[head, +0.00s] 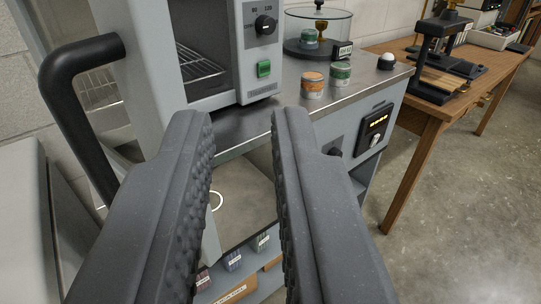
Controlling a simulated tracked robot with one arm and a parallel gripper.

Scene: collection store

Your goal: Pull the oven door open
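The oven (257,85) is a grey cabinet on a steel-topped bench, with a knob and a green button on its right-hand panel. Its grey door (143,70) stands open out toward me, on the left. The dark cavity with a wire rack (200,66) shows to the right of the door. The thick black door handle (62,112) is on the door's left side in the picture. My gripper (241,116) is open and empty, to the right of the handle and apart from it. The fingers hide the lower part of the door.
On the bench top (234,124) stand two small tins (313,85), a glass bell jar (318,30) and a white-domed item (387,61). A wooden table (432,105) with a black press is at right. The concrete floor (460,200) at right is clear.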

